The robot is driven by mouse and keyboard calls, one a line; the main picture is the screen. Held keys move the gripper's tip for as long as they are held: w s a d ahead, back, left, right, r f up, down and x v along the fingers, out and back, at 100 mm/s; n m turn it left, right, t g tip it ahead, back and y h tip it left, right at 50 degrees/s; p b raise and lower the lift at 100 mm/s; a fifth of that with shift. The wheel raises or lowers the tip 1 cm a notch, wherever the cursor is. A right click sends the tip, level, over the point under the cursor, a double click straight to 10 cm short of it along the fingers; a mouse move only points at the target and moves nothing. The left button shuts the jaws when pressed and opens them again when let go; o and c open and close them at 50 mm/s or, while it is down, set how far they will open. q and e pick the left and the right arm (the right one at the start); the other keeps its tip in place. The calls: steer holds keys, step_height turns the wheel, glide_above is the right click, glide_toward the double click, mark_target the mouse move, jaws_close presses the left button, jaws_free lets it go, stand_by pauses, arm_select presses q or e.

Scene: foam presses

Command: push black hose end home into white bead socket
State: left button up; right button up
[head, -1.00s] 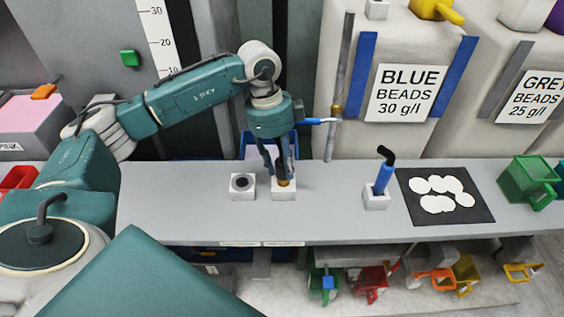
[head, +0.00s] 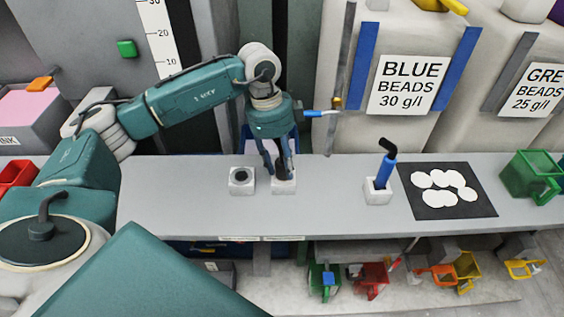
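The black hose end (head: 281,171) stands upright between the fingers of my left gripper (head: 279,168), which is shut on it. Its lower end is in the top of a small white socket block (head: 284,186) on the grey bench. No brass collar shows above the block now. The fingers partly cover the hose, and how deep it sits cannot be seen. A second white block (head: 241,184) with a dark round opening stands just to the left, apart from my gripper. My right gripper is not in view.
A third white block (head: 377,196) to the right holds an upright blue hose end (head: 384,170) with a black elbow. A black mat (head: 420,204) with white discs and a green scoop (head: 530,175) lie further right. The bench (head: 330,215) is clear in front.

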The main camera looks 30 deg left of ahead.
arm_select(q)
steer(key=o, duration=0.4)
steer(key=shift+c, duration=0.2)
steer(key=shift+r, duration=0.15)
step_height(320, 180, up, 12)
steer(key=a, duration=0.2)
steer(key=shift+s, duration=0.25)
steer(key=shift+f, duration=0.2)
